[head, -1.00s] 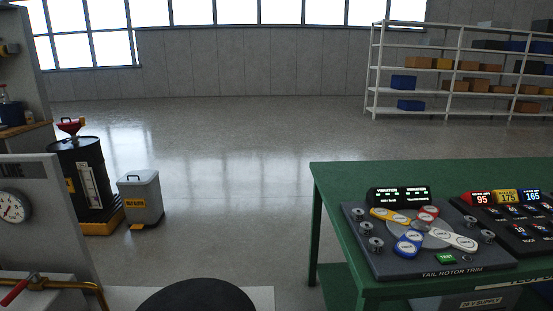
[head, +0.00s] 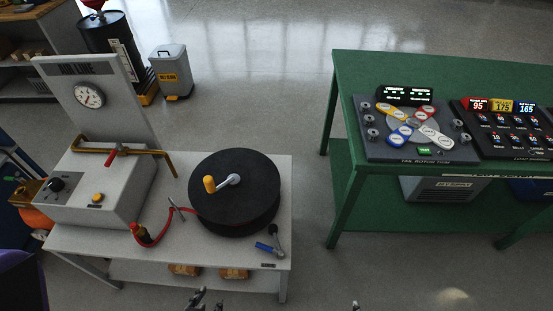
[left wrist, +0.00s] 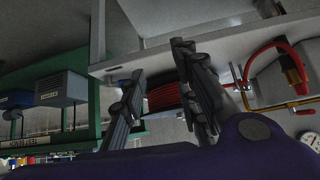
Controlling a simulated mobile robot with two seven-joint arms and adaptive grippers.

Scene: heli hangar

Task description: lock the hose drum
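The hose drum (head: 232,212) is a wide black disc lying flat on a light grey bench, with a yellow crank knob (head: 209,184) on a metal arm on top. Its wound red hose (left wrist: 165,92) shows in the left wrist view. A small lever with a blue grip (head: 266,247) and a dark knob is at the bench's front right corner beside the drum. My left gripper (head: 206,301) is at the bottom edge, in front of the bench; in the left wrist view its fingers (left wrist: 158,60) are apart and empty. A small tip, likely my right gripper (head: 355,306), barely shows.
The bench (head: 100,243) also carries a grey box with a gauge (head: 89,95), brass pipe and red handle. A red hose (head: 160,236) with a nozzle lies left of the drum. A green table (head: 343,120) stands right, with clear floor between.

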